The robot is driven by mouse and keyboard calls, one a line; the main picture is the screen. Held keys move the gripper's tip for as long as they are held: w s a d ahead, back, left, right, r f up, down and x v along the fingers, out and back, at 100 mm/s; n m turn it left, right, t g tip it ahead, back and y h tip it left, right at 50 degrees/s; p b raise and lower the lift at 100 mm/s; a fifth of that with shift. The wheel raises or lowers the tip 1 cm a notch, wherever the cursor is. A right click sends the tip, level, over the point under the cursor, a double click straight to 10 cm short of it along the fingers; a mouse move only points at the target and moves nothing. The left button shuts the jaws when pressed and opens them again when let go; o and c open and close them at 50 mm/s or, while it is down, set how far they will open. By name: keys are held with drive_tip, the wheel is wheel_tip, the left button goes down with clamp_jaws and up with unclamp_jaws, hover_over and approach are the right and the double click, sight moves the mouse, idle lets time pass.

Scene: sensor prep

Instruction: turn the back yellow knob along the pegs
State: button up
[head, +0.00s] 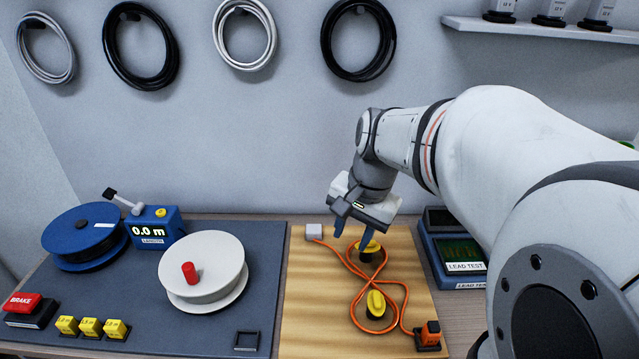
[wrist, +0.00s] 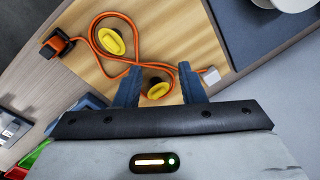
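The back yellow knob (head: 370,247) stands on the wooden board (head: 305,325), nearer the wall. The front yellow knob (head: 376,303) stands nearer the board's front edge. An orange cable (head: 405,292) winds around both knobs in a figure-eight. My gripper (head: 351,230) is open above the back knob. In the wrist view, my two blue fingers (wrist: 158,77) are apart, and the back knob (wrist: 158,91) shows between them, partly hidden at its lower side. I see no contact with the knob. The front knob also shows in the wrist view (wrist: 111,41). No separate pegs can be made out.
A grey block (head: 313,231) and an orange connector (head: 429,335) hold the cable's ends. A lead test box (head: 462,268) stands right of the board. A white reel (head: 203,268) sits on the dark mat to the left. Coiled cables hang on the wall.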

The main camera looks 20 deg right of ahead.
sight(373, 242)
drive_tip(key=w+d+f+m+y+b, duration=0.35)
drive_tip(key=w+d+f+m, duration=0.35)
drive_tip(key=w+d+m, duration=0.45)
drive_tip(key=shift+m+h, duration=0.25)
drive_tip(key=f, duration=0.5)
drive_tip(key=a+f+b, duration=0.1)
drive_tip(key=f, duration=0.1)
drive_tip(key=shift+s+f, duration=0.15)
drive_tip(key=shift+s, duration=0.25)
